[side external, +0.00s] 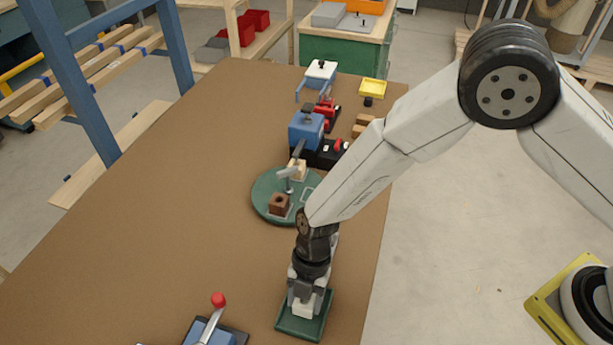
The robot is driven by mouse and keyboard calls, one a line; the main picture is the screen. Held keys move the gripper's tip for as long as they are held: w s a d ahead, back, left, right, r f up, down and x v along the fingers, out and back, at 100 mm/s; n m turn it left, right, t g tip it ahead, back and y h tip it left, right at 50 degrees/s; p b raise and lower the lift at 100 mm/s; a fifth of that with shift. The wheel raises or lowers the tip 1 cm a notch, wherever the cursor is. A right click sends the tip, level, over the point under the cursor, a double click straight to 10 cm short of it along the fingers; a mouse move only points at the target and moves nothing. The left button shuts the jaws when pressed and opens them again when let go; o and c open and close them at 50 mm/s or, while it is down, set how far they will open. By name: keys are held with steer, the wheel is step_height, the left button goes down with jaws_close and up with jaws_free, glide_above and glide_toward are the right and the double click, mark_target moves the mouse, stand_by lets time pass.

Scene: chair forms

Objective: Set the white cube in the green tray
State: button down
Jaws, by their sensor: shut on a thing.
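My gripper (303,292) points down over the green tray (318,325) near the front of the brown table. It is shut on the white cube (302,308), which shows between its fingertips. The cube is at the tray, within its outline. I cannot tell whether its underside touches the tray floor. My wrist hides the back part of the tray.
A round green plate (265,203) holding a brown block (279,204) stands behind the tray. A lever with a red knob (218,299) is at the front left. A blue machine (305,131) and a yellow tray (373,87) are farther back. The table's left side is clear.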

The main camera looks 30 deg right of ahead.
steer(key=shift+f, duration=0.5)
jaws_free()
stand_by(0.4)
steer(key=shift+r, duration=0.1)
steer(key=shift+r, duration=2.9)
